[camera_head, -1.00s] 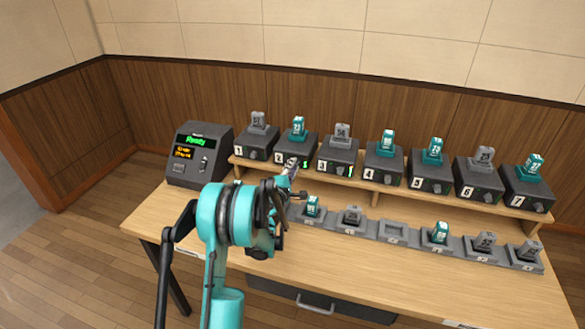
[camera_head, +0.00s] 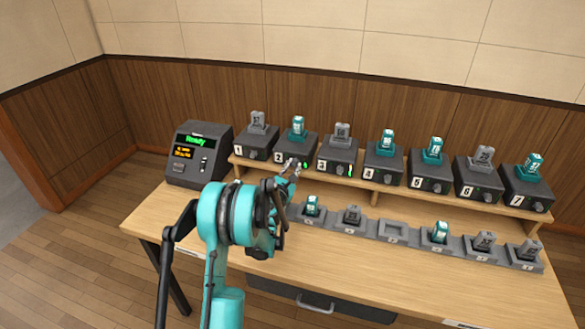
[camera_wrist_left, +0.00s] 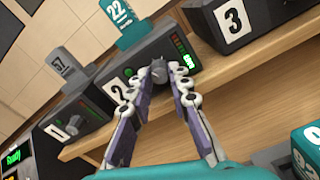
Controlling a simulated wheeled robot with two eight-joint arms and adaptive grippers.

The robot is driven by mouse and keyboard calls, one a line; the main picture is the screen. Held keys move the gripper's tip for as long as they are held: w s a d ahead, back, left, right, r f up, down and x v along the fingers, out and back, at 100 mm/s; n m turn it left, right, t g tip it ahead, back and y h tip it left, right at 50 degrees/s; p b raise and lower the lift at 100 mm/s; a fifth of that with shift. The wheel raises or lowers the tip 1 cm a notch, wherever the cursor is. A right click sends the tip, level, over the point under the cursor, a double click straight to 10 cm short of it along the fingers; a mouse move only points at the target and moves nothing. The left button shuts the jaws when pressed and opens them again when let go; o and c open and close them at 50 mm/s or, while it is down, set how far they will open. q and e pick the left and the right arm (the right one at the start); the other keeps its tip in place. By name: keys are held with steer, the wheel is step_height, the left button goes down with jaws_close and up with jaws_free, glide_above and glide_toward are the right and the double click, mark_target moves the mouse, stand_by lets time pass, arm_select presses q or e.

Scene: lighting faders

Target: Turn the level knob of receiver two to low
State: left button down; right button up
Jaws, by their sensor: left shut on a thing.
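Receiver two (camera_head: 297,147) is a dark box on the shelf with a white label 2 and a teal pack on top. It also shows in the left wrist view (camera_wrist_left: 135,70), with a lit level bar and green digits at its right side. Its grey level knob (camera_wrist_left: 158,73) is on the front face, between the fingertips of my left gripper (camera_wrist_left: 159,76). That gripper is shut on the knob. In the head view my left gripper (camera_head: 290,166) is in front of receiver two and covers the knob. My right gripper is not in view.
Receiver one (camera_head: 256,140) and receiver three (camera_head: 337,155) stand close on either side, with several more receivers to the right. A charging strip (camera_head: 392,231) with grey and teal packs lies on the table below. A console reading Ready (camera_head: 198,153) stands at the left.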

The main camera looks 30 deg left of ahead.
arm_select(q)
steer(key=n, duration=0.4)
steer(key=shift+d+n, duration=0.1)
steer(key=shift+n, duration=0.2)
steer(key=n, duration=1)
steer(key=shift+d+n, duration=0.1)
steer(key=shift+n, duration=2.9)
steer(key=c, duration=1.4)
jaws_free()
steer(key=v, duration=0.8)
